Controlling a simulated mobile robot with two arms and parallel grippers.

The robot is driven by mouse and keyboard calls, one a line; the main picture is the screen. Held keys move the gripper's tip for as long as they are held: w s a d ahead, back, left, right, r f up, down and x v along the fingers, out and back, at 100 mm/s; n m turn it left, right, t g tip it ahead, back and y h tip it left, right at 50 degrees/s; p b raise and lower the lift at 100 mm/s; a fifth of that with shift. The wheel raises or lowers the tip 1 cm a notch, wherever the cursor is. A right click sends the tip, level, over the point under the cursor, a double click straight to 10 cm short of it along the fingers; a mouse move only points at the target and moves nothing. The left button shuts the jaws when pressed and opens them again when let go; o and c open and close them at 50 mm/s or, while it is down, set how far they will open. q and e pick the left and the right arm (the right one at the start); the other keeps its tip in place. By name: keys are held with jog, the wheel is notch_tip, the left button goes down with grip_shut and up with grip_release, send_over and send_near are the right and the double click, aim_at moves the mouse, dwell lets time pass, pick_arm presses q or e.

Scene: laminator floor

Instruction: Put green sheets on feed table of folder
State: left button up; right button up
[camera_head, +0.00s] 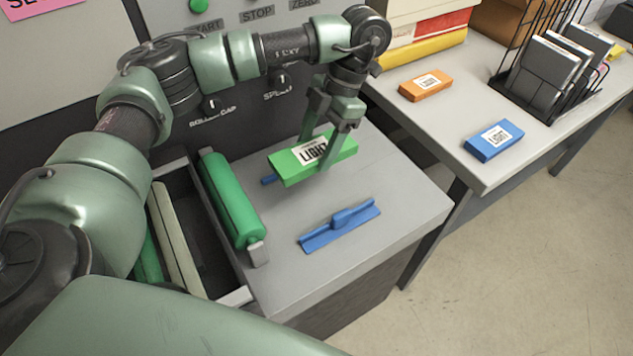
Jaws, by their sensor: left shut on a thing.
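My left gripper (328,140) is shut on a green pack of sheets (290,171) with a white label reading "LIGHT". It holds the pack over the grey feed table (385,206) of the machine. The pack is between two blue guides; the near guide (340,229) shows whole and the far guide (268,180) is mostly hidden behind the pack. I cannot tell whether the pack touches the table. My right gripper is not in view.
A green roller (231,198) lies left of the feed table, beside an open drawer-like bay (196,225). On the side table (447,125) at right are an orange pack (425,85), a blue pack (494,141) and a black wire rack (553,75).

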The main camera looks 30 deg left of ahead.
pick_arm(q)
notch_tip(320, 180, down, 11)
jog(key=shift+p, duration=1.15)
jog(key=shift+f, duration=0.1)
jog(key=shift+f, duration=0.15)
jog(key=o, duration=1.7)
jog(key=shift+c, duration=0.2)
jog(key=shift+r, duration=0.2)
jog(key=b+v, duration=0.3)
jog(key=v, duration=0.8)
jog(key=shift+d, duration=0.1)
jog(key=shift+w+r, duration=0.1)
jog(key=shift+r, duration=0.4)
